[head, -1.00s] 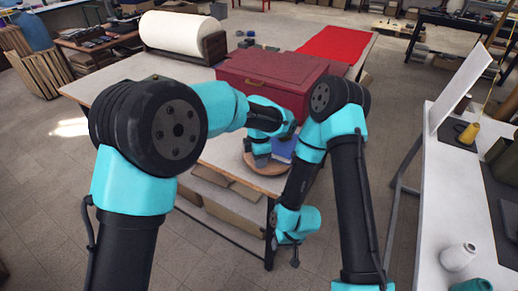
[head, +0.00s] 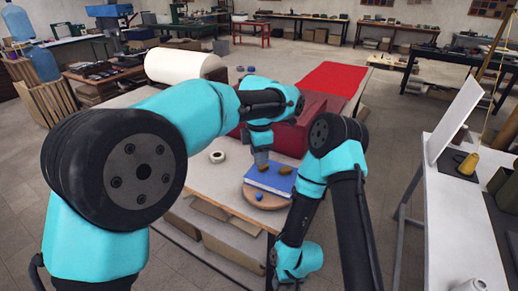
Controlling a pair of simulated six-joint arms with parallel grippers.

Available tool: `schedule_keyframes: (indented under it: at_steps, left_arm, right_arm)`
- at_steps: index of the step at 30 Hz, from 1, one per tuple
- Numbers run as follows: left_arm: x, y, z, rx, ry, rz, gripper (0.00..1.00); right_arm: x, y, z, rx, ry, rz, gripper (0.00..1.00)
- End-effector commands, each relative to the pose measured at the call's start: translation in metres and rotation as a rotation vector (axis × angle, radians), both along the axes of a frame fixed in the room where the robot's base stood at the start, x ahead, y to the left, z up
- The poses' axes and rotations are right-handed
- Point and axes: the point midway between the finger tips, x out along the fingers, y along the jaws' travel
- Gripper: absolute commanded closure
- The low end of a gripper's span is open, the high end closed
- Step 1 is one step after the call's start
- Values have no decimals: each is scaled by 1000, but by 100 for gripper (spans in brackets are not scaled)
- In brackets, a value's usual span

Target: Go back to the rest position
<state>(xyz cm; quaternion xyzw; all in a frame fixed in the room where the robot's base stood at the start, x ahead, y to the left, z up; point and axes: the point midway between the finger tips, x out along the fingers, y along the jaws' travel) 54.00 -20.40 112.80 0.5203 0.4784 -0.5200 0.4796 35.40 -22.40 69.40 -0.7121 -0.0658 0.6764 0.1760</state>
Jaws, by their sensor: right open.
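My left gripper (head: 261,157) points down over the table, just above the far edge of a blue book (head: 272,180); its jaws are too small and hidden to read, and I cannot tell whether it touches the book. My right gripper (head: 287,281) hangs low in front of the table's edge, open, partly hidden by its wrist and cut close to the bottom of the view. The book lies on a round wooden board (head: 262,201), with small brown pieces (head: 284,170) on top and a small blue ball (head: 259,197) beside it.
A dark red chest (head: 290,140) stands behind the book, partly hidden by my arms. A white side table (head: 440,215) stands right.

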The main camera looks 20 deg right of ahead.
Motion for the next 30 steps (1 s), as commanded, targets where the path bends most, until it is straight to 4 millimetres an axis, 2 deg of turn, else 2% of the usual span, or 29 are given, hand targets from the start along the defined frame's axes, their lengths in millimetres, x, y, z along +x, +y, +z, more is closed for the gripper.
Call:
schedule_keyframes:
  at_steps: [6,20,26,30]
  left_arm:
    - [0,0,17,-1,0,0,65]
    - [0,0,17,0,0,1,65]
    - [0,0,10,1,1,0,65]
    - [0,1,-4,2,2,0,65]
  right_arm:
    - [0,0,0,0,0,0,57]
    - [0,0,0,0,0,0,57]
    - [0,0,0,0,0,0,57]
    - [0,0,0,0,0,0,57]
